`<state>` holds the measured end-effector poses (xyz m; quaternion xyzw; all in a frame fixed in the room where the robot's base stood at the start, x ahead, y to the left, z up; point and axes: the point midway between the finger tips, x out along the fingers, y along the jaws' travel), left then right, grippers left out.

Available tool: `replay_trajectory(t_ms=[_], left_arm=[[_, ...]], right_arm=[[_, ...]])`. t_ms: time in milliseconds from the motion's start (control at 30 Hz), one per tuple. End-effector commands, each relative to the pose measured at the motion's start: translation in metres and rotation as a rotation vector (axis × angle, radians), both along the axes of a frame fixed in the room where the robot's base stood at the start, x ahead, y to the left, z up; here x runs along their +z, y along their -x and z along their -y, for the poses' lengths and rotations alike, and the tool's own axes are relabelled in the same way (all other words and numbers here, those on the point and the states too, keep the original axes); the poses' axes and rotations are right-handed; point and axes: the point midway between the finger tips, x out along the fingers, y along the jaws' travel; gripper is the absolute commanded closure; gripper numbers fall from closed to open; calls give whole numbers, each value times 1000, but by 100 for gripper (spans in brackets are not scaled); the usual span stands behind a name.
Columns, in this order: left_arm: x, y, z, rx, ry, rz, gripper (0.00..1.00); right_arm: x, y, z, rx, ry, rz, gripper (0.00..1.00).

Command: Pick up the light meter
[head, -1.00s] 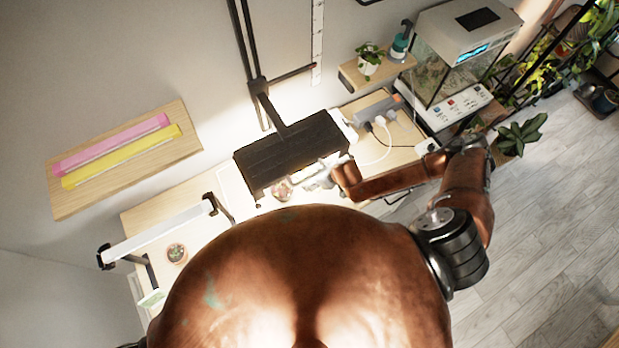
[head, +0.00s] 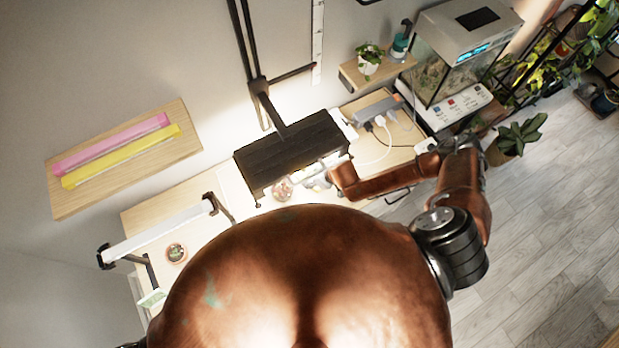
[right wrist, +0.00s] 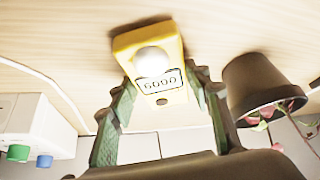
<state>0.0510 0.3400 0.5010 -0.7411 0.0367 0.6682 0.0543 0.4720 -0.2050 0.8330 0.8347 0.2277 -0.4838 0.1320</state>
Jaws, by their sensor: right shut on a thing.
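The light meter (right wrist: 152,66) is yellow with a white dome and a small display reading like 0000. In the right wrist view it sits between the green-padded fingers of my right gripper (right wrist: 163,92), which is shut on it. A pale wooden surface lies behind it; whether the meter touches that surface I cannot tell. In the head view my right gripper (head: 318,180) is small and glare-washed at the front edge of the dark lamp, and the meter cannot be made out there. My left gripper is not in view.
A dark pot (right wrist: 258,82) with a pinkish plant stands close right of the gripper in the wrist view. A white box (right wrist: 30,128) with green and blue knobs is at left. In the head view the dark lamp (head: 290,155) hangs over the bench; a small potted cactus (head: 176,253) stands left.

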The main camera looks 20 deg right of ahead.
Motion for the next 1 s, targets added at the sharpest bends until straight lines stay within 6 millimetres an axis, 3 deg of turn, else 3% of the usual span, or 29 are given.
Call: replay_trajectory(t_ms=[200,633,967,1000], left_arm=[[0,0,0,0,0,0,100],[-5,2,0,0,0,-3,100],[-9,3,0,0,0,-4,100],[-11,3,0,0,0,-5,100]], right_arm=[[0,0,0,0,-1,1,88],[8,8,1,-1,-2,0,88],[72,7,1,-1,-2,3,88],[69,18,3,-1,-1,-6,88]])
